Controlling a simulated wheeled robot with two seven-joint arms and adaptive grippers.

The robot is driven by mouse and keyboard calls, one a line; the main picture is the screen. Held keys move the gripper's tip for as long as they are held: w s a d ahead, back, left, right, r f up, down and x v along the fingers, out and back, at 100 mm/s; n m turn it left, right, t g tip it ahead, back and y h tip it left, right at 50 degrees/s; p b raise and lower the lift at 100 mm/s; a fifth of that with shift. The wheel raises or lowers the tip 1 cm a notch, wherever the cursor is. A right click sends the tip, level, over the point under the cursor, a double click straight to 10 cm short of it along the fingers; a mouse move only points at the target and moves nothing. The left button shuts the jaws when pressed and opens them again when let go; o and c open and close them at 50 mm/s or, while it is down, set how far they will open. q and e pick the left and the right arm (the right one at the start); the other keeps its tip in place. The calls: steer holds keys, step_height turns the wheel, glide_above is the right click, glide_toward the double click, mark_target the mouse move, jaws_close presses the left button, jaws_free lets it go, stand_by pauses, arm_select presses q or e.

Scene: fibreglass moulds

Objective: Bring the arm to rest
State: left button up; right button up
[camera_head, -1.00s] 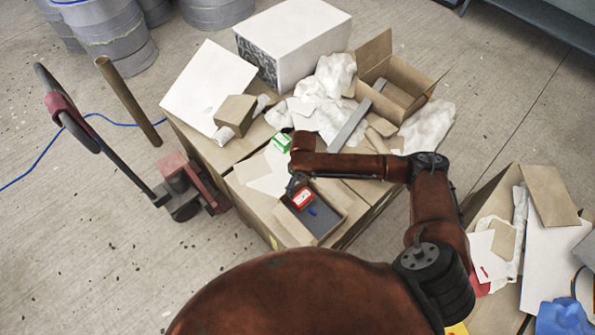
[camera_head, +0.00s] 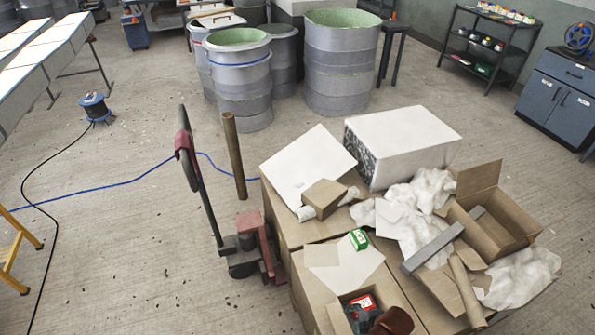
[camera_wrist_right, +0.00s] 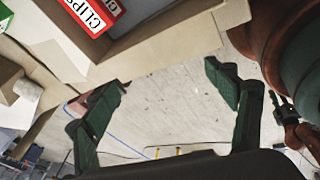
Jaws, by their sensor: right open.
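My right gripper (camera_wrist_right: 166,78) is open and empty in the right wrist view, with bare floor showing between its dark green fingers. It is beside an open cardboard box whose wall (camera_wrist_right: 165,45) shows above it. A red and white box marked CLIPS (camera_wrist_right: 95,14) lies inside that box. In the head view the red box (camera_head: 361,301) shows at the bottom, partly behind my brown right arm; the right gripper is hardly distinguishable there. A dark jointed end (camera_wrist_right: 285,106) at the right of the wrist view looks like my left gripper, too small to read.
Cardboard boxes carry a white block (camera_head: 415,135), a green and white box (camera_head: 358,240), crumpled paper (camera_head: 415,205) and a grey bar (camera_head: 433,248). A pallet truck (camera_head: 245,250) and a brown tube (camera_head: 234,155) stand left of them.

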steer(key=s+d+r+m+h, duration=0.1)
steer(key=s+d+m+h, duration=0.3)
steer(key=s+d+m, duration=1.25)
step_height(320, 180, down, 21)
steer(key=m+p, duration=0.1)
steer(key=p, duration=0.6)
steer(key=s+f+g+p, duration=0.1)
steer(key=s+f+p, duration=0.2)
steer(key=s, duration=0.6)
steer(key=s+f+p, duration=0.3)
steer(key=s+f, duration=0.5)
steer(key=s, duration=0.1)
steer(key=shift+s+f+g+y, duration=0.15)
steer(key=shift+f+g+y, duration=0.15)
steer(key=shift+g, duration=0.1)
